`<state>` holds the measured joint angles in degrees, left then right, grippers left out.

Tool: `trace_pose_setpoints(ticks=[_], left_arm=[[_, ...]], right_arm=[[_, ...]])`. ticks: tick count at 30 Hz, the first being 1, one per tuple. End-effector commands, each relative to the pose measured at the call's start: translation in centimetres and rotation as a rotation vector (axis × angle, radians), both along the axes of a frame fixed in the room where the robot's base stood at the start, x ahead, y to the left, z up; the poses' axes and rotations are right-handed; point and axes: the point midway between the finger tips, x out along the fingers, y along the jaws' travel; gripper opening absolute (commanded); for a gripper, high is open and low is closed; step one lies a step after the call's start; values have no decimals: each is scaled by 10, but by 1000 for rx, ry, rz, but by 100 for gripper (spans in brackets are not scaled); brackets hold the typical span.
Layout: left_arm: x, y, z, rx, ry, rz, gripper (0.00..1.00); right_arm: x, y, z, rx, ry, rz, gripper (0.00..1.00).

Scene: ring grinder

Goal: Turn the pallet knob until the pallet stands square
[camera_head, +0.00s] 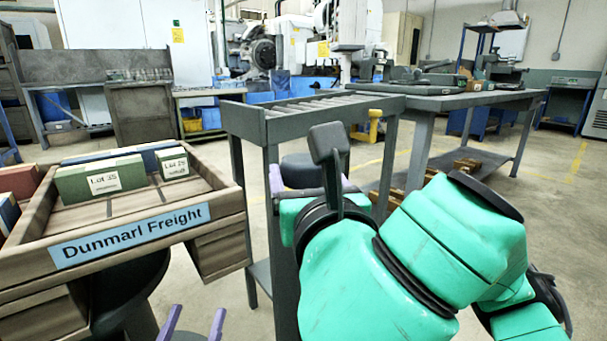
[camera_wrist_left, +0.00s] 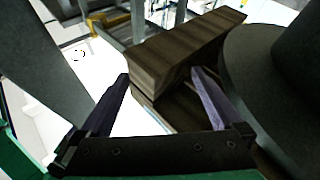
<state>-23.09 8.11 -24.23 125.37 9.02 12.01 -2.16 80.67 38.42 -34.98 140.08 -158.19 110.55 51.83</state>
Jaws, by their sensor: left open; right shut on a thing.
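The wooden pallet (camera_head: 112,262) at the left of the head view bears a blue "Dunmarl Freight" label and stands turned at an angle to the picture. My left gripper (camera_head: 192,322) is open at the bottom edge, in front of the pallet. In the left wrist view, a wooden block (camera_wrist_left: 188,50) shows just beyond and between its parted fingers (camera_wrist_left: 160,85). My right gripper (camera_head: 312,185) is right of the pallet, shut on a dark grey rounded thing (camera_head: 298,166). My right wrist partly hides it; I cannot tell whether it is the pallet knob.
Green boxes (camera_head: 100,179) with lot labels lie on the pallet. A dark round base (camera_head: 128,295) stands beneath it. A grey roller table (camera_head: 245,118) is behind my right gripper, and a workbench (camera_head: 470,101) stands further right. Open floor lies at the far right.

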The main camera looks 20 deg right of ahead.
Motion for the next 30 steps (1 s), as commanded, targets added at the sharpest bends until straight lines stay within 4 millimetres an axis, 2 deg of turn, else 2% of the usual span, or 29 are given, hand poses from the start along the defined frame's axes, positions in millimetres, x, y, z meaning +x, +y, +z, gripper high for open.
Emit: trace_pose_setpoints(ticks=[2, 3, 4, 12, 17, 20, 24, 26, 30], left_arm=[[0, 0, 0, 0, -1, 0, 100], [0, 0, 0, 0, -1, 0, 100], [0, 0, 0, -1, -1, 0, 100], [0, 0, 0, -1, 0, 0, 100], [0, -1, -4, -1, 20, -4, 100], [-2, -3, -25, 6, 84, -10, 100], [-14, -7, -72, 40, 211, -29, 100], [-18, -8, -85, 48, 244, -35, 100], [-19, -8, -86, 48, 243, -35, 100]], right_arm=[[0, 0, -1, -2, 3, 0, 21], [0, 0, -1, -2, 3, 0, 92], [0, 0, -1, -2, 3, 0, 100], [0, 0, 0, -1, 1, 1, 100], [-7, 1, 2, -2, -2, 3, 100], [-15, 2, 3, -2, -4, 4, 100], [-27, 3, 2, -3, -3, 2, 100], [-31, 3, 2, -4, -5, 1, 100], [-40, 8, 3, -11, -11, 15, 100]])
